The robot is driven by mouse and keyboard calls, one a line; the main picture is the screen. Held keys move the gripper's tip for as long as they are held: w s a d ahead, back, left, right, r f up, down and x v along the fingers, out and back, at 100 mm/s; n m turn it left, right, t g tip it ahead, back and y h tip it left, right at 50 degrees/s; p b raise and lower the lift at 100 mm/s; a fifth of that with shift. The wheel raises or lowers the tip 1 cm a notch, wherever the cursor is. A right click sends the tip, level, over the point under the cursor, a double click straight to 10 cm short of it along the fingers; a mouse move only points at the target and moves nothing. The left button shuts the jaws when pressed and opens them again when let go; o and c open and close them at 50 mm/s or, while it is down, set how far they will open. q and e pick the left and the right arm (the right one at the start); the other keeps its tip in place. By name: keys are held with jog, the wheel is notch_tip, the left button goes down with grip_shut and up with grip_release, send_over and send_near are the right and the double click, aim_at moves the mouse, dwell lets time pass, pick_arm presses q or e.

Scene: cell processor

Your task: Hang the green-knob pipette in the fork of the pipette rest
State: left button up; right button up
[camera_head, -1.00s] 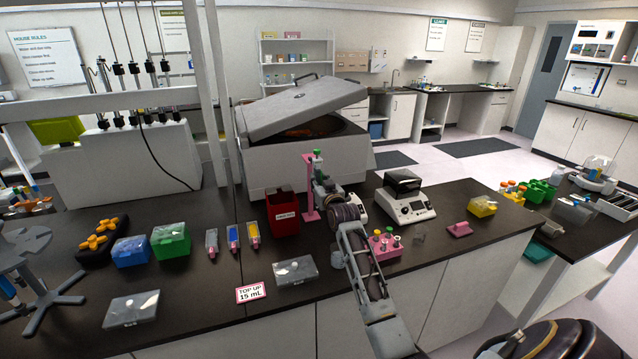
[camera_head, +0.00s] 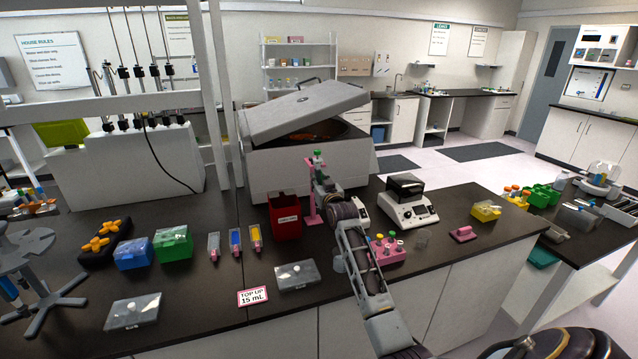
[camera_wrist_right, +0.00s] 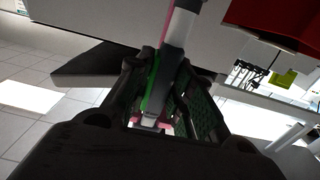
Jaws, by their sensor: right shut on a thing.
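The pink pipette rest (camera_head: 312,208) stands on the dark bench, right of the red bin. My right gripper (camera_head: 320,181) is beside the rest and overlaps it in the head view. It is shut on the green-knob pipette (camera_head: 318,155), whose green top shows above the fingers, roughly upright. In the right wrist view, the pipette's pale and grey body (camera_wrist_right: 178,28) runs between the fingers (camera_wrist_right: 165,90), with a green strip along it. Pink shows behind the fingertips. The fork and its contact with the pipette are hidden or too small to tell. My left gripper is not in view.
The red bin (camera_head: 284,218) stands close left of the rest, and the large open-lidded centrifuge (camera_head: 290,170) is behind. A scale-like device (camera_head: 411,210) and a pink tube rack (camera_head: 387,252) are to the right. A clear-lidded box (camera_head: 298,276) lies in front.

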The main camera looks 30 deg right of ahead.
jog(key=shift+w+d, duration=0.15)
jog(key=shift+w, duration=0.45)
dwell(0.5)
jog(key=shift+f, duration=0.35)
dwell(0.9)
jog(key=o, duration=0.7)
jog(key=shift+o, duration=0.2)
jog(key=shift+r, duration=0.1)
jog(key=shift+s, duration=0.2)
jog(key=v, duration=1.1)
jog(key=shift+s, duration=0.3)
dwell(0.5)
